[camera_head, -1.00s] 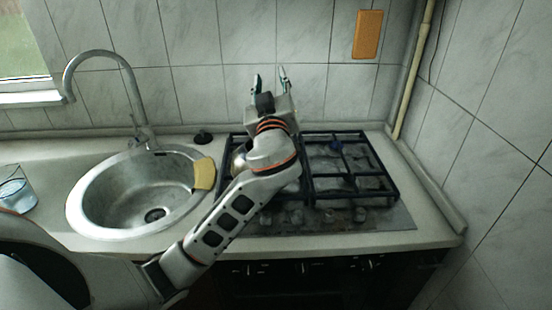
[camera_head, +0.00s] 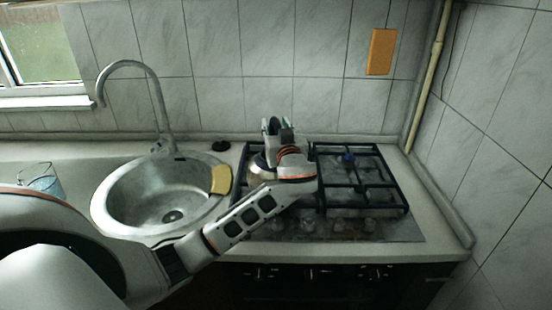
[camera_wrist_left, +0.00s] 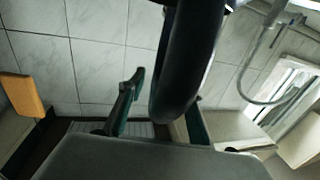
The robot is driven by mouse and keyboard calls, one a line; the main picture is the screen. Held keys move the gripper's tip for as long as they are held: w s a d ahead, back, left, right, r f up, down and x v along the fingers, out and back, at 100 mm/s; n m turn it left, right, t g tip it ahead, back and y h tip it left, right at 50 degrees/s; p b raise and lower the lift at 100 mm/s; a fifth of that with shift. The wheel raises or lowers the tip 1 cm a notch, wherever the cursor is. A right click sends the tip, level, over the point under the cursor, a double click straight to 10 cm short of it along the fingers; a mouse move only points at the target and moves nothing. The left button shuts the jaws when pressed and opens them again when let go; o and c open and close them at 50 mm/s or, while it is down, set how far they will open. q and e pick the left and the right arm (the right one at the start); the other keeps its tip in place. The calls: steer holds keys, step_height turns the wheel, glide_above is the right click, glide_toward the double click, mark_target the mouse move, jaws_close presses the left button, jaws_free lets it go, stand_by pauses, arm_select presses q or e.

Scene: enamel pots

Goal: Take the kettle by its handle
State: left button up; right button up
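The kettle (camera_head: 260,168) stands on the left part of the stove in the head view. Only a shiny metal part shows; my left arm hides most of it. In the wrist view its thick black curved handle (camera_wrist_left: 186,65) fills the middle. My left gripper (camera_head: 278,128) is above the stove at the kettle. In the wrist view my left gripper (camera_wrist_left: 162,112) has its green-tipped fingers apart, with the handle between them. A gap shows between the left-hand finger and the handle. My right gripper is in neither view.
The black-grated stove (camera_head: 370,190) has free room on its right. A round sink (camera_head: 140,215) with a tall tap (camera_head: 160,105) lies left, a yellow sponge (camera_head: 221,180) on its rim. A glass (camera_head: 42,182) stands at far left. The tiled wall is close behind.

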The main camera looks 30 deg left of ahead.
arm_select(q)
steer(key=shift+w+a, duration=0.35)
jaws_close()
steer(key=shift+r, duration=0.1)
steer(key=shift+r, duration=0.15)
